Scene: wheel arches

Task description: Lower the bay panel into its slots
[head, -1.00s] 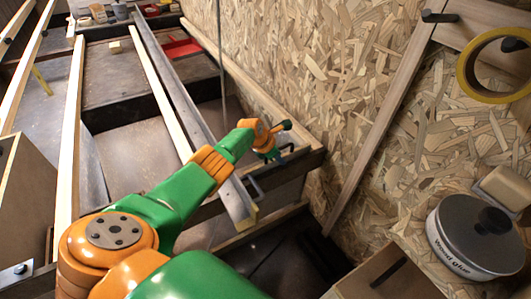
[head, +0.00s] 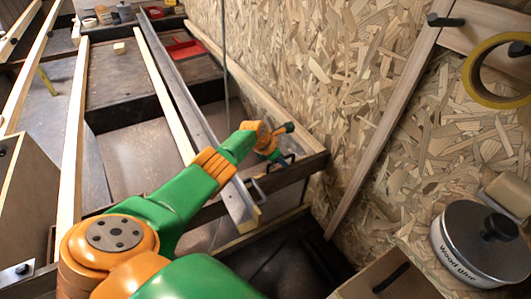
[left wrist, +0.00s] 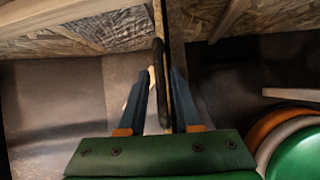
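A dark panel with a pale wooden top edge (head: 316,163), which looks like the bay panel, stands across the gap beside the chipboard wall. A dark handle (head: 288,160) sits near its right end. My left gripper (head: 282,143) is at this handle, beside the wall. In the left wrist view, the two blue fingers (left wrist: 161,80) stand apart on either side of a dark bar (left wrist: 159,75), which looks like the handle, with a narrow gap showing. The slots cannot be made out. My right gripper does not show.
The chipboard wall (head: 300,75) rises close on the right of my left gripper. Long pale battens (head: 72,145) and a grey rail (head: 190,105) run away on the left. A wood glue tin (head: 482,243) and a yellow tape roll (head: 476,80) are on the right. A red tray (head: 186,49) lies far back.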

